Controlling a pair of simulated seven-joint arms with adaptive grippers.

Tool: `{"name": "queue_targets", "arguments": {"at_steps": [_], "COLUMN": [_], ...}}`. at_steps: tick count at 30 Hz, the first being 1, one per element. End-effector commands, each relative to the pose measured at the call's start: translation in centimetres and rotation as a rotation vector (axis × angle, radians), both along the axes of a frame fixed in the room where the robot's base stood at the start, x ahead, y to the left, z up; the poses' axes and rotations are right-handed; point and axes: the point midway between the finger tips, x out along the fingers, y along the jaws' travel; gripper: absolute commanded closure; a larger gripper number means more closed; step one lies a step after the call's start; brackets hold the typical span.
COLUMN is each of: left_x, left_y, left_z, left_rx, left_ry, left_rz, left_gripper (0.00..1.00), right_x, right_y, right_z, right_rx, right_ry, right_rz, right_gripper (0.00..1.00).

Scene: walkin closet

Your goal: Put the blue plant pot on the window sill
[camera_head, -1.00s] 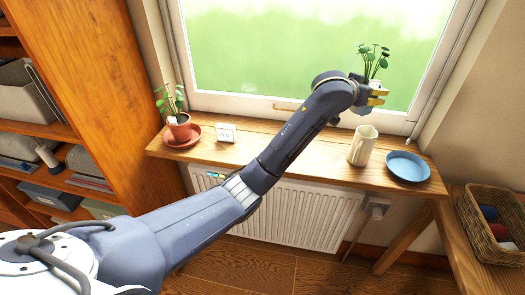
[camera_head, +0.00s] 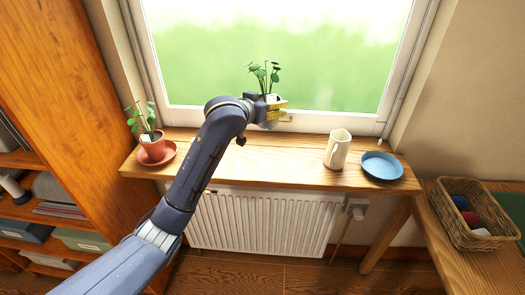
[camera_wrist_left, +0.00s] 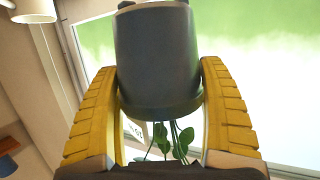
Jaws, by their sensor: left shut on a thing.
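The blue plant pot (camera_wrist_left: 157,60) is blue-grey and fills the upper middle of the left wrist view, between two yellow fingers. Its green plant shows upright in the head view (camera_head: 262,72), in front of the window. My left gripper (camera_head: 274,112) is shut on the pot, whose body is mostly hidden by the gripper in the head view. The wooden window sill (camera_head: 255,165) runs below the window. The pot appears held above the sill's back middle; the exact gap cannot be told. My right gripper is not in view.
A terracotta pot (camera_head: 152,147) on a saucer (camera_head: 137,158) stands at the sill's left. A cream jug (camera_head: 338,149) and an empty blue saucer (camera_head: 381,166) stand at its right. The sill is bare between my gripper and the jug. A wicker basket (camera_head: 462,232) stands at far right.

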Motion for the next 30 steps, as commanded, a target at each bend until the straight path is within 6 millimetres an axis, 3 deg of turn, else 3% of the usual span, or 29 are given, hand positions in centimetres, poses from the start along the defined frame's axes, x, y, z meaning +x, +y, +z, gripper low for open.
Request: {"name": "queue_targets", "arguments": {"at_steps": [6,13,30], "left_x": [0.0,0.0,0.0], "left_y": [0.1,0.1,0.0], "left_z": [-4.9,-9.3,-14.1], "left_rx": [0.000,0.000,-0.001], "left_ry": [0.002,0.001,0.000], "left_rz": [0.001,0.002,0.001], "left_gripper": [0.71,0.71,0.71], "right_x": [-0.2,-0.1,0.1], "right_y": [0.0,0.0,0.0], "right_z": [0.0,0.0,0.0], "right_rx": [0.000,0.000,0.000], "right_ry": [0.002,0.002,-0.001], "right_rz": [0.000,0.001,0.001], "right_gripper": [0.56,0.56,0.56]}}
